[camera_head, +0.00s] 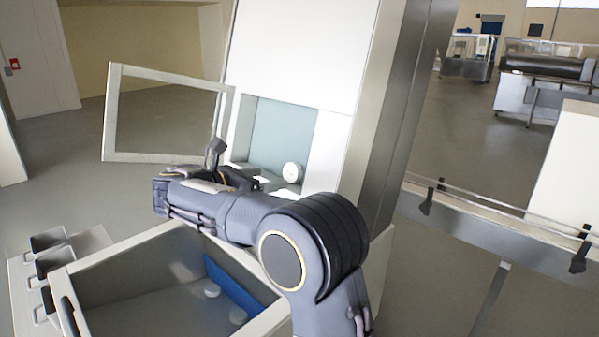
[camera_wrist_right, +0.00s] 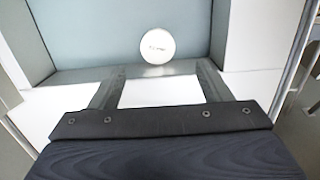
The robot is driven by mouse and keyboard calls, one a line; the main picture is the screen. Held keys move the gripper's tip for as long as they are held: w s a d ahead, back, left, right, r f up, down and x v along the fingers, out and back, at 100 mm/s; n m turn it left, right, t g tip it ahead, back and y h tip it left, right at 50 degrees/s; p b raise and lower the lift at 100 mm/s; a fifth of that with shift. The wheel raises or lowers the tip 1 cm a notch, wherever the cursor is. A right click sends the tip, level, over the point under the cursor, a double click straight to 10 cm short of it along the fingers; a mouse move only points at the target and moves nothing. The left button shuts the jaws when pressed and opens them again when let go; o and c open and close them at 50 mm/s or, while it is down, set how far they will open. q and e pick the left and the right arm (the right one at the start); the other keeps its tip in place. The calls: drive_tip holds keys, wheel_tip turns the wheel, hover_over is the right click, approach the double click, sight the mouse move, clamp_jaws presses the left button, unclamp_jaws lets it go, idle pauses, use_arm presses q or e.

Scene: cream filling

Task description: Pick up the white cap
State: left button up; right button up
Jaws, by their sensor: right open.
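The white cap (camera_head: 292,172) is a small round disc inside the recess of the tall white cabinet. In the right wrist view the white cap (camera_wrist_right: 157,46) shows its round face, with a small dark mark, ahead of and between my fingers. The cap is just beyond the fingertips. Whether they touch it is not clear. My left gripper is not in view.
The recess (camera_wrist_right: 90,35) has side walls close to the fingers. An open framed door (camera_head: 110,115) stands at its left. A metal rail (camera_head: 480,210) runs at the right.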

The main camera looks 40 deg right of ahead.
sight(291, 171)
drive_tip(key=x, duration=0.2)
drive_tip(key=p+x, duration=0.1)
drive_tip(key=x, duration=0.3)
drive_tip(key=shift+w+d+r+p, duration=0.15)
drive_tip(key=shift+r+p, duration=0.15)
drive_tip(key=shift+d+f, duration=0.2)
drive_tip(key=shift+d, duration=0.35)
drive_tip(key=c, duration=1)
drive_tip(key=shift+r, duration=0.1)
drive_tip(key=shift+c, duration=0.2)
